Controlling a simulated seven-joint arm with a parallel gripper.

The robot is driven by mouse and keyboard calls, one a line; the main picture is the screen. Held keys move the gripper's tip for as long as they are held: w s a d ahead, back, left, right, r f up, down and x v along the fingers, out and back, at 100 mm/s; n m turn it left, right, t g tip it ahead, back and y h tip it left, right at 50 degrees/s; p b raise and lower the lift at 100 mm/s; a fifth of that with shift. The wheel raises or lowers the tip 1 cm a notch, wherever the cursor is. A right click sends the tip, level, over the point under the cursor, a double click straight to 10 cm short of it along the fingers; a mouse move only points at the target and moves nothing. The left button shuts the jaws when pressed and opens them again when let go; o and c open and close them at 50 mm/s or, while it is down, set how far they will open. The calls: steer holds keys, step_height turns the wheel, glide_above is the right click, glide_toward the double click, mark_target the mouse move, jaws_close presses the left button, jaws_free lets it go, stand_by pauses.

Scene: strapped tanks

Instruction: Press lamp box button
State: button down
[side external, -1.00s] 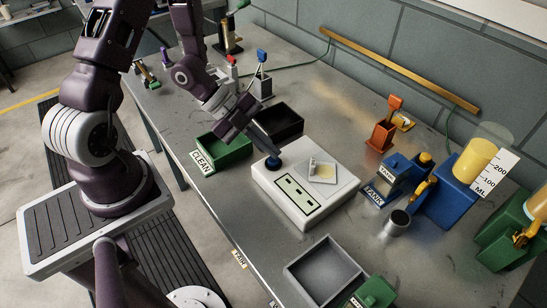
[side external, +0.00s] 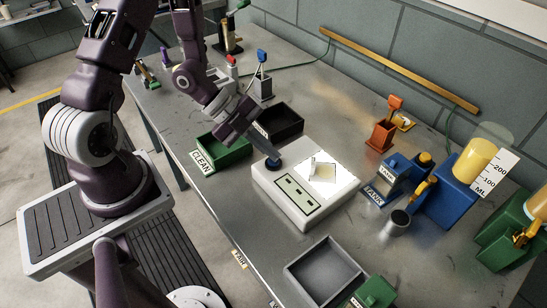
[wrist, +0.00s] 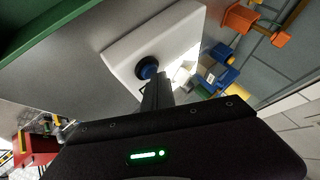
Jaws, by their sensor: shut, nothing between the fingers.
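The lamp box is a white box (side external: 262,180) in the middle of the table, with a dark-marked panel on its front part. A bright lit plate (side external: 322,172) with a small upright piece is on its top. A dark blue round button (side external: 273,163) sits near the box's far left corner; the wrist view also shows the button (wrist: 147,67). My gripper (side external: 267,153) is shut and empty, pointing down at the button. Its tips are at or just above the button; I cannot tell whether they touch. In the wrist view the fingers (wrist: 155,85) partly overlap the button's edge.
A green tray (side external: 226,156) labelled CLEAN and a black tray (side external: 284,122) stand behind the box. A grey tray (side external: 325,270) is in front. A blue tank (side external: 447,200) and orange stand (side external: 380,135) are at the right.

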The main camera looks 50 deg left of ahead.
mark_target(269, 159)
steer(key=shift+r, duration=0.95)
steer(key=shift+r, duration=2.5)
